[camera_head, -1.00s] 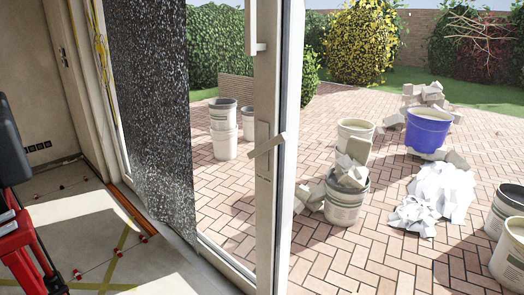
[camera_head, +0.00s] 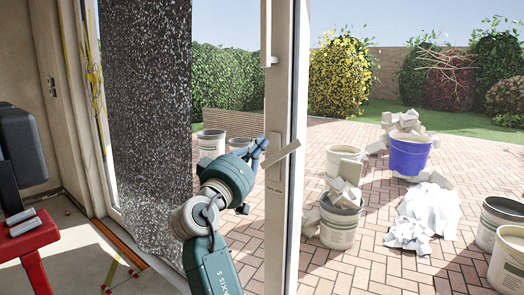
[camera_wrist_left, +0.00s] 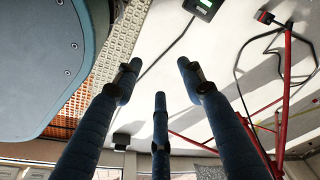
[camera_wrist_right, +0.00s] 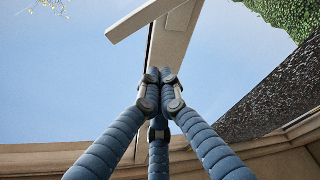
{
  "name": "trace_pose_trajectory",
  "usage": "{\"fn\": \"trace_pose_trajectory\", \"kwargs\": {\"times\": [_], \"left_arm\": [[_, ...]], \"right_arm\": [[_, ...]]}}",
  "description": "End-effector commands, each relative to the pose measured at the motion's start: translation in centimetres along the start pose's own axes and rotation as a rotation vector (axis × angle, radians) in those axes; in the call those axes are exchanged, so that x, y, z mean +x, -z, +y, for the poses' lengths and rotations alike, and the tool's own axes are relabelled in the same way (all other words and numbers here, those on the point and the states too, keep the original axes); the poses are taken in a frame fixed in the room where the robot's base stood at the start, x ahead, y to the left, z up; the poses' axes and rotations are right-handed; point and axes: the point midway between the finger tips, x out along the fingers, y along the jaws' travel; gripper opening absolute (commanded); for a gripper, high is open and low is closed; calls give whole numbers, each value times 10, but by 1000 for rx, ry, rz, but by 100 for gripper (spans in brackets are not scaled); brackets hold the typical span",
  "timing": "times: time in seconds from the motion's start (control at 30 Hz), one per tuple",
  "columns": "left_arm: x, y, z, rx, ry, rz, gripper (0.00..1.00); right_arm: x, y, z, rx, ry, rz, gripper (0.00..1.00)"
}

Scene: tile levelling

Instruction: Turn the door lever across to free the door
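The door lever (camera_head: 283,153) is a pale flat bar on the narrow upright door frame (camera_head: 278,222), tilted with its right end higher. My right gripper (camera_head: 259,148) is just left of the lever, at about its height. In the right wrist view the lever (camera_wrist_right: 137,20) crosses above the fingertips, and my right gripper (camera_wrist_right: 160,76) has its fingers drawn together with nothing seen between them. Whether they touch the lever or frame I cannot tell. My left gripper (camera_wrist_left: 157,72) has its fingers spread and empty; it does not show in the head view.
A dark speckled panel (camera_head: 148,120) hangs left of the door frame. Outside on the brick paving stand several buckets, including a blue one (camera_head: 409,155), and a heap of white rubble (camera_head: 425,215). A red stand (camera_head: 45,250) is at the lower left.

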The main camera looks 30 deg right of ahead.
Motion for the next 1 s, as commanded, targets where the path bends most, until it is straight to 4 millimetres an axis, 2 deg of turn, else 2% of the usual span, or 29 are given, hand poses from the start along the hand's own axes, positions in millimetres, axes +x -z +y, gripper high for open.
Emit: {"fn": "trace_pose_trajectory", "kwargs": {"times": [0.2, 0.37, 0.43, 0.6, 1.0], "left_arm": [[11, -10, 1, 2, -1, -10, 40], [18, -17, 1, 3, -2, -14, 40], [19, -16, 1, 3, -2, -12, 40], [18, -16, 1, 3, -2, -11, 40], [18, -15, 1, 3, -1, -11, 40]], "right_arm": [[48, 2, 2, -1, -2, 0, 0], [81, 1, 0, -1, 0, 0, 0], [74, -14, -2, -1, 4, -1, 0], [67, -31, -1, 0, 3, 1, 0], [65, -38, -1, 1, 3, 1, 0]]}}
